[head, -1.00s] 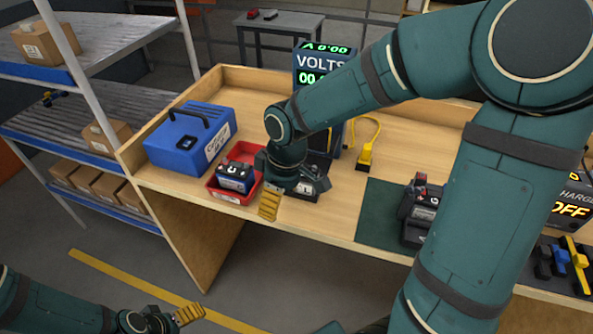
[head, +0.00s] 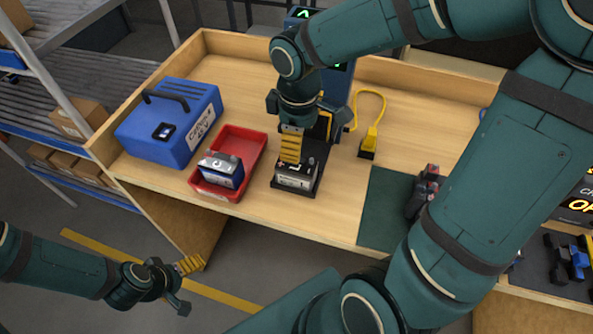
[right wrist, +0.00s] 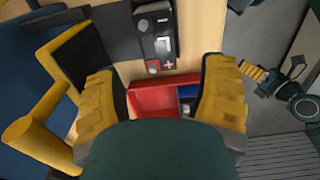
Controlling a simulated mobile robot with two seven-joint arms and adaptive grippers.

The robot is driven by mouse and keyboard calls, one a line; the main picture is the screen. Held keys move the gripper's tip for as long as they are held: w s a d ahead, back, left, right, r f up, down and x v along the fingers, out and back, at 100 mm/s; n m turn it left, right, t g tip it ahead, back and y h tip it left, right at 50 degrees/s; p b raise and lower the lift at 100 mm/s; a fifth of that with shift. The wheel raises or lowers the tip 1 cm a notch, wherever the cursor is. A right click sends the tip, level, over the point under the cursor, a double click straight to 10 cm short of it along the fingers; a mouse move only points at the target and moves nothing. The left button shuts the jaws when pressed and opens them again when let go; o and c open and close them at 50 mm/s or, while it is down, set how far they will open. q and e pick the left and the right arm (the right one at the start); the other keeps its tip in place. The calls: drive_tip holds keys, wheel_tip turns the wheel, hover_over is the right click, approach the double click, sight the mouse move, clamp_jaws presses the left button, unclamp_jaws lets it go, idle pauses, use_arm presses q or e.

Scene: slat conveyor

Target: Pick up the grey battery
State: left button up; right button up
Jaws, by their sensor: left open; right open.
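The grey battery (head: 295,173) sits on a black stand (head: 315,170) at the foot of the volt meter, near the bench's front. Its terminal side and a red plus mark show in the right wrist view (right wrist: 155,30). My right gripper (head: 292,150) is open and above the battery, fingers pointing down. In the right wrist view its two yellow fingers (right wrist: 165,95) are wide apart, with the battery beyond them, not clasped. I cannot tell whether a fingertip touches it. My left gripper (head: 187,283) is open and empty, low at the left, off the bench.
A red tray (head: 243,150) holding a blue battery (head: 220,170) stands just left of the stand. A blue case (head: 170,125) is further left. A yellow plug with cable (head: 370,140) and a green mat (head: 385,205) lie to the right. The volt meter (head: 338,90) rises behind.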

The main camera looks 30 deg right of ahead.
sight(297, 170)
wheel_tip(297, 170, down, 3)
drive_tip(key=shift+w+r, duration=0.1)
drive_tip(key=shift+r, duration=0.05)
drive_tip(key=shift+w+f+b, duration=0.15)
drive_tip(key=shift+f+b, duration=0.25)
drive_tip(key=shift+f, duration=1.05)
drive_tip(key=shift+w+f+b, duration=0.1)
drive_tip(key=shift+f+b, duration=0.25)
drive_tip(key=shift+f, duration=1.1)
drive_tip(key=c, duration=1.1)
drive_tip(key=shift+r, duration=0.1)
